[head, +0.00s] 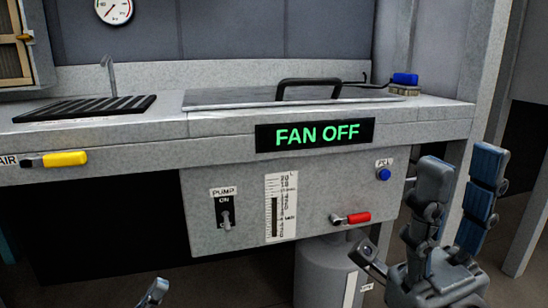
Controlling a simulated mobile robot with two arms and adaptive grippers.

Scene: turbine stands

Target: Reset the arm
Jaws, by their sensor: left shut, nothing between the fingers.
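My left gripper (153,292) shows only as a small grey tip at the bottom edge, and the rest of it is out of view. It is shut and holds nothing that I can see. My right gripper (428,215) is at the lower right, in front of the bench's right end. Its two blue-backed fingers point up and its third finger stands apart to the left. It is open with nothing between the fingers.
The grey bench (150,130) has a "FAN OFF" display (315,135), a lidded hatch with a black handle (308,82), a pump switch (226,216), a yellow handle (65,159), a red-handled valve (355,218) and a blue button (383,174). A grey tank (322,272) stands below.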

